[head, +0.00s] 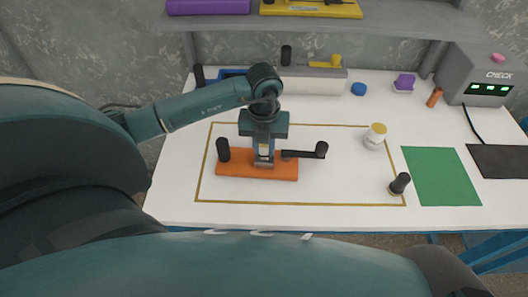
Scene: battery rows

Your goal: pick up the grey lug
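An orange block (230,168) lies inside the yellow outlined area of the white table. A black cylinder (223,149) stands on its left end. A dark bar (296,154) reaches out to the right, with another black cylinder (321,149) at its end. My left gripper (264,160) points down over the middle of the orange block. A pale patch shows between its fingers; I cannot tell whether this is a held part. No grey lug can be clearly made out; the gripper hides that part of the block. My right gripper is not in view.
A white cylinder with a yellowish top (375,136) and a black peg (399,183) stand to the right. Beyond are a green mat (440,176), a black mat (500,161) and a CHECK box (485,75). A grey tray (310,86) stands at the back under a shelf (330,25).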

